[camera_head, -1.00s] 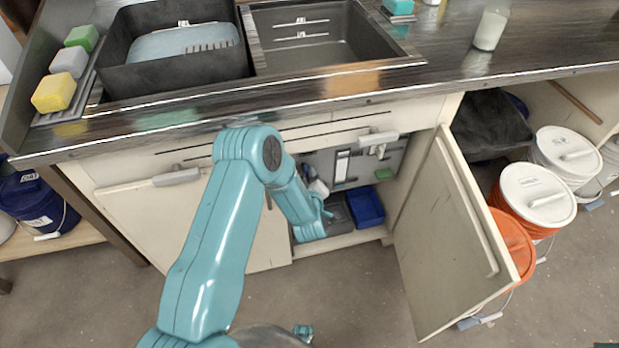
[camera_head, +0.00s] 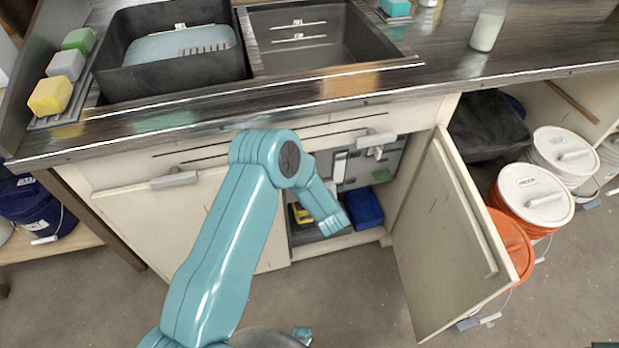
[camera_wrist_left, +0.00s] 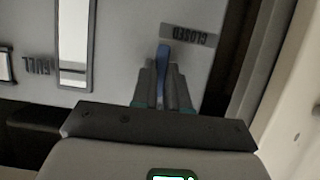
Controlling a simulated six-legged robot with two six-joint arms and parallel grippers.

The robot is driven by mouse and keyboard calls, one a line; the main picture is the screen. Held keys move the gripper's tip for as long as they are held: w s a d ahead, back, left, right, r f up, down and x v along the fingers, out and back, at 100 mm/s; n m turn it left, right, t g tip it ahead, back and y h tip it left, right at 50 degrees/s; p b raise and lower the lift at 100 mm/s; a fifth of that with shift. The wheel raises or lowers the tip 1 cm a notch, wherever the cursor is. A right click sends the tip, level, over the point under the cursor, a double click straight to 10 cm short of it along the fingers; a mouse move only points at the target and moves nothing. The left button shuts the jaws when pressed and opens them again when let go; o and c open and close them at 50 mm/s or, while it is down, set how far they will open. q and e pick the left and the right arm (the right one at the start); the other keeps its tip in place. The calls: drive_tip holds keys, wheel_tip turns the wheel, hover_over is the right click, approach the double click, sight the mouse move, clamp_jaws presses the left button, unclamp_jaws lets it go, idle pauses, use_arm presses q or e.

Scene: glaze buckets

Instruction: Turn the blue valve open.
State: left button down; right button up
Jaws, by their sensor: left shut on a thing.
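The blue valve (camera_wrist_left: 163,56) shows in the left wrist view as a narrow blue handle on a grey panel. It points toward a plate marked CLOSED (camera_wrist_left: 188,35), which reads upside down there. My left gripper (camera_wrist_left: 161,76) is shut on the handle, one finger on each side, and hides its lower part. In the head view my left arm reaches into the open cabinet under the sink, and the arm hides the valve and fingertips. My right gripper is not in view.
The open cabinet door (camera_head: 445,245) stands to the right of my arm. A blue bin (camera_head: 364,208) and a yellow item (camera_head: 302,213) are inside the cabinet. A white gauge strip (camera_wrist_left: 75,40) is left of the valve. Lidded buckets (camera_head: 536,193) stand at right.

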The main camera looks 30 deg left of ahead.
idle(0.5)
use_arm(q)
drive_tip(key=c, duration=1.1)
unclamp_jaws()
drive_tip(key=shift+c, duration=0.2)
drive_tip(key=p+v, duration=0.1)
drive_tip(key=v, duration=1.5)
drive_tip(key=shift+d+p, duration=0.15)
drive_tip(key=shift+p, duration=0.2)
drive_tip(key=shift+s, duration=0.1)
